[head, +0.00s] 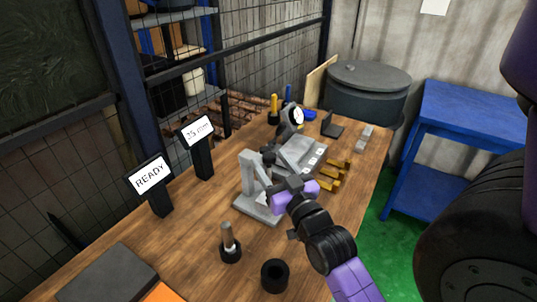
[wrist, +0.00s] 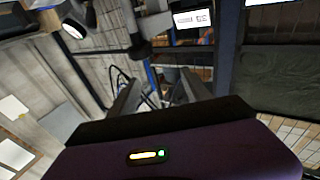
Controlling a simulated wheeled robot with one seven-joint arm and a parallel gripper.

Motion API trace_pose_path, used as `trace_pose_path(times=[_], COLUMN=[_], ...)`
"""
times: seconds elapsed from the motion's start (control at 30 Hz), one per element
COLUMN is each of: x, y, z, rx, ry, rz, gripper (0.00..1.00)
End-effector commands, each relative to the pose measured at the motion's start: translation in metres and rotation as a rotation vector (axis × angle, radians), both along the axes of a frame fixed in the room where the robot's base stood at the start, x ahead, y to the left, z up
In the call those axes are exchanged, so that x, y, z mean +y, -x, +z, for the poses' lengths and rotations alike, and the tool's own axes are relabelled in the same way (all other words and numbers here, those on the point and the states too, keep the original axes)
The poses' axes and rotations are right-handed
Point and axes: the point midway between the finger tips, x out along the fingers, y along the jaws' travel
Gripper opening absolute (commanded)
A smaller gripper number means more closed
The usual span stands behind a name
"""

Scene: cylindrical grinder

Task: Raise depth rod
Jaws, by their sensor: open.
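A grey measuring stand (head: 248,172) with an upright and a flat base stands mid-table in the head view. A dark rod with a collar (wrist: 137,42) shows in the wrist view, beyond the fingers. It may be the depth rod, but I cannot tell for sure. My gripper (head: 283,182) is at the right side of the stand and hides part of it. In the wrist view my gripper (wrist: 160,92) has its two fingers spread with nothing held between them. I cannot tell whether a finger touches the stand.
A READY sign (head: 150,178) and a millimetre sign (head: 197,133) stand at the left. A dial gauge (head: 291,119) is behind the stand. Brass pieces (head: 334,174) lie to the right. A black ring (head: 275,276) and a holder with a pin (head: 230,246) are in front.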

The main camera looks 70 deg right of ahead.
Motion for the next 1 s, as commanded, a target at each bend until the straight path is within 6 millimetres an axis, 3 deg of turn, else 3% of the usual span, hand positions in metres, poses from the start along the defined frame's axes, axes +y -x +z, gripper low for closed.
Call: trace_pose_path(times=[0.03, 0.1, 0.27, 0.8, 1.0], x=[-0.017, -0.032, -0.034, -0.081, -0.089], y=[0.001, 0.000, -0.003, -0.047, -0.055], z=[0.003, -0.001, -0.025, -0.026, -0.027], rx=[-0.003, 0.011, 0.068, 0.073, 0.074], ry=[-0.004, -0.029, -0.095, -0.096, -0.096], rz=[-0.028, -0.046, -0.040, -0.037, -0.037], gripper=[0.57, 0.57, 0.57, 0.57, 0.57])
